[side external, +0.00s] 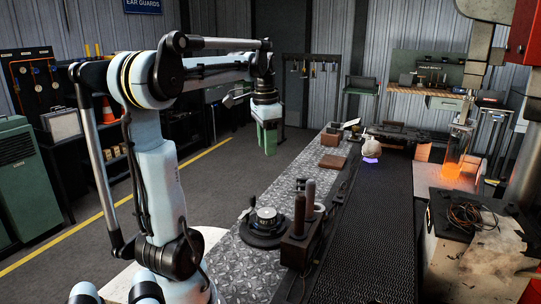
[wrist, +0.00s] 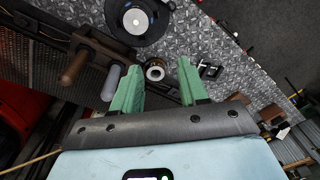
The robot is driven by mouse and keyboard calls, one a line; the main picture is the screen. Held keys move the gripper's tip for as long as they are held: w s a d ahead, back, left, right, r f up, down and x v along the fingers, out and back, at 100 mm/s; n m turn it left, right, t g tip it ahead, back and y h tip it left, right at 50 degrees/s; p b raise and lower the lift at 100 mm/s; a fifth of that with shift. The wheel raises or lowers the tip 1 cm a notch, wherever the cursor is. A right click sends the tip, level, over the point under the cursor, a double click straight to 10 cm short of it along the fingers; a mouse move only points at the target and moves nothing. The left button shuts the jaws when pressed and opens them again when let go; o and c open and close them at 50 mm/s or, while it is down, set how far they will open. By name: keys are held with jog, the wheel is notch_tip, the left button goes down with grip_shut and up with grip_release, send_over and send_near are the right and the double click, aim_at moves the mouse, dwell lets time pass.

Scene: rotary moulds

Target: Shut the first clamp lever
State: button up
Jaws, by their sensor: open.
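A round black mould base (side external: 266,234) with a silver disc (side external: 266,213) on top stands on the near part of the patterned metal bench. A small dark upright piece at its left edge may be a clamp lever (side external: 252,202); I cannot tell whether it is open or shut. My gripper (side external: 266,138) hangs in the air with green fingers pointing down, well beyond the mould. In the wrist view my gripper (wrist: 158,78) is open and empty.
A dark conveyor (side external: 374,230) runs along the bench's right, bearing a whitish lump (side external: 371,147). A glowing orange furnace (side external: 456,157) stands farther right. A brown block (side external: 333,161) lies on the bench.

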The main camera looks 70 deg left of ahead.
jog(key=s+a, duration=0.3)
jog(key=a, duration=0.2)
jog(key=shift+g+h, duration=0.3)
jog(key=shift+h, duration=0.1)
jog(key=f, duration=1.8)
jog(key=shift+d, duration=0.35)
jog(key=shift+c, duration=0.2)
jog(key=shift+r, duration=0.1)
grip_shut()
